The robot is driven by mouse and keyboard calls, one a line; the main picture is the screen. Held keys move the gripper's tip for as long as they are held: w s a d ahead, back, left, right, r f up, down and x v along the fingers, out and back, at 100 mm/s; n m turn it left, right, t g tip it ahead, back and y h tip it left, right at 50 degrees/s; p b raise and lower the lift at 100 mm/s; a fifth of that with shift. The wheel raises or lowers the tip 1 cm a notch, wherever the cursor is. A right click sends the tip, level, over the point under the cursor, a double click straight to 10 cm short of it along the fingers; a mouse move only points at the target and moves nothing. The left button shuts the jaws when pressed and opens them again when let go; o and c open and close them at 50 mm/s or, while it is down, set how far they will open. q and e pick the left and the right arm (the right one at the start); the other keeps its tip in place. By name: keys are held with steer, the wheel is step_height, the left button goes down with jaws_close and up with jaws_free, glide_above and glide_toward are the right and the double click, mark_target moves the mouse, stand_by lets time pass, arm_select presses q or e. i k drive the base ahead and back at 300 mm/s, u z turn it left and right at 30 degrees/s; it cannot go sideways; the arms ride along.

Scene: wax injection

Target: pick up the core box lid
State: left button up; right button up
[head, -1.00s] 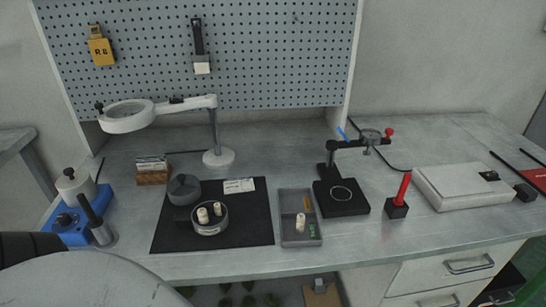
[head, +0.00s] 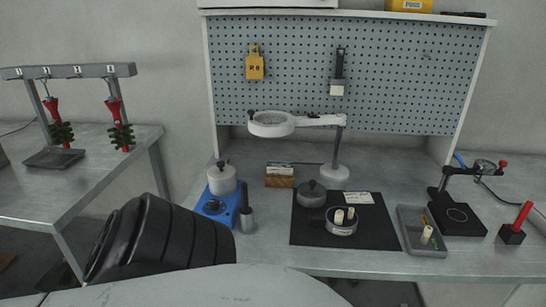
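The core box lid (head: 312,193) is a dark grey round lid with a small knob on top. It sits at the back left of the black mat (head: 375,237) on the bench. The open round core box (head: 341,226) stands just in front and to the right of it, with pale cylindrical cores inside. Neither of my grippers shows in the head view, so what they hold cannot be seen.
Left of the mat stand a blue heater with a pot (head: 222,190) and a dark metal cylinder (head: 247,217). A magnifier lamp (head: 272,124) overhangs behind. A grey tray (head: 421,238) lies to the right. A side table (head: 60,190) stands far left.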

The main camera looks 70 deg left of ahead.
mark_target(312, 193)
steer(key=k, duration=0.2)
steer(key=u, duration=1.15)
